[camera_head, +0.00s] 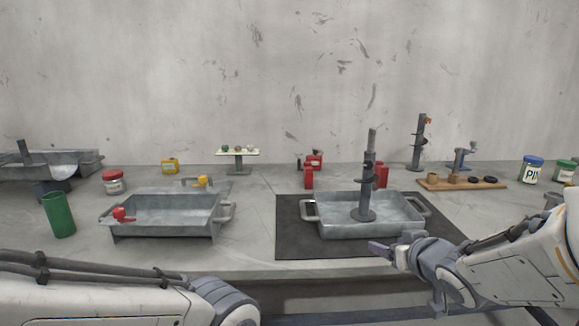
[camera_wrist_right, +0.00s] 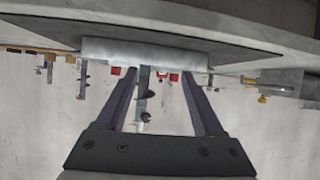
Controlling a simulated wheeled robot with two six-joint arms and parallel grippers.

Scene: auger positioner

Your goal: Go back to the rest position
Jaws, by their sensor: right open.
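My right gripper (camera_head: 385,249) is in front of the table's front edge at the right, below and in front of the metal tray (camera_head: 330,229). Its two fingers stand apart with nothing between them; they also show in the right wrist view (camera_wrist_right: 160,95). A dark auger (camera_head: 369,180) stands upright in the tray, which rests on a black mat (camera_head: 292,240). The tray's outer wall shows in the right wrist view (camera_wrist_right: 105,50). My left arm lies along the lower left of the head view; its gripper is out of the picture.
A second metal tray (camera_head: 165,229) with red and yellow knobs stands left of the mat. A green cylinder (camera_head: 59,215) and a red-lidded jar (camera_head: 113,182) are further left. A wooden board (camera_head: 461,184) and a blue-lidded jar (camera_head: 531,169) are at the right.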

